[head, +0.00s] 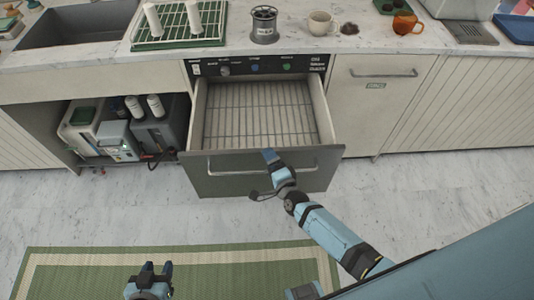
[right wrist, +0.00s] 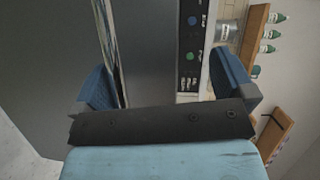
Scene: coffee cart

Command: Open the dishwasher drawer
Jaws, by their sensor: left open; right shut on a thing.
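The dishwasher drawer (head: 215,178) is pulled out, its wire rack (head: 255,112) visible and empty. A bar handle (head: 305,167) runs across its grey front. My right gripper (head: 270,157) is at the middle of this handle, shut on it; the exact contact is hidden. In the right wrist view, the blue fingers of my right gripper (right wrist: 165,88) stand on either side of the picture. My left gripper (head: 157,268) is open and empty over the green mat, low in the head view, away from the drawer.
The control panel (head: 300,66) is above the drawer. The counter holds a drying rack (head: 180,42), a metal canister (head: 264,26), a white mug (head: 322,22) and an orange cup (head: 405,23). An open bay with machines (head: 118,132) is at left. A green mat (head: 215,270) lies on the floor.

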